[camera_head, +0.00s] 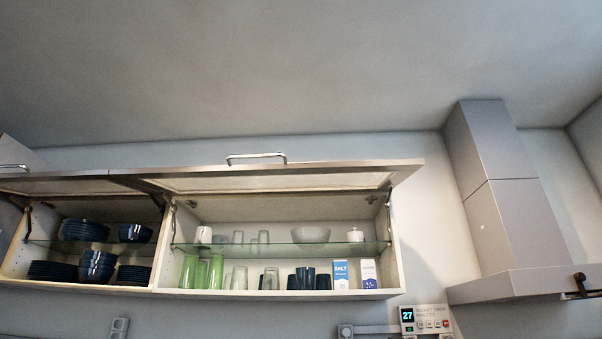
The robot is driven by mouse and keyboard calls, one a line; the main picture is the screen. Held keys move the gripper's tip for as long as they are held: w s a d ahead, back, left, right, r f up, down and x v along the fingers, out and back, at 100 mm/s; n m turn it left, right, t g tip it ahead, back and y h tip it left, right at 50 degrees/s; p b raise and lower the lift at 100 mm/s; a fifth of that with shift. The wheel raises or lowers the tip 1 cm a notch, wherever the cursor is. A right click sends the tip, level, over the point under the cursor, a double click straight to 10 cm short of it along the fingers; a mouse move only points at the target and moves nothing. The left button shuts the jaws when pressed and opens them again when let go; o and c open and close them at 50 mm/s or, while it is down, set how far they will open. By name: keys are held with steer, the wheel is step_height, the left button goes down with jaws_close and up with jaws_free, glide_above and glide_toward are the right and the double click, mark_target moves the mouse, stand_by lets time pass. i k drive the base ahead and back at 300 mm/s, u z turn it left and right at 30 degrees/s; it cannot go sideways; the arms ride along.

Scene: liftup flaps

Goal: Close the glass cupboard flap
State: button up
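The cupboard flap (280,178) on the right is raised, standing out roughly level above its open cupboard. It has a metal frame and a bar handle (256,157) along its front edge. The cupboard (397,262) below it has a glass shelf (280,248) with cups, glasses and a bowl. Green glasses, dark cups and two cartons stand on its floor. A second flap (60,185) at the left is also raised, over a cupboard of dark plates and bowls. Which flap is the glass one I cannot tell for sure. My gripper is not in view.
A grey range hood (500,215) stands to the right of the cupboard, with a gap of bare wall between. A timer box (426,320) and wall sockets (118,327) are below. The space above the flaps up to the ceiling is clear.

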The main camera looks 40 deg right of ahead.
mark_target(342, 176)
steer(key=k, duration=0.85)
steer(key=z, duration=0.7)
steer(key=k, duration=1.1)
steer(key=u, duration=0.95)
steer(key=i, duration=1.75)
steer(key=z, duration=0.2)
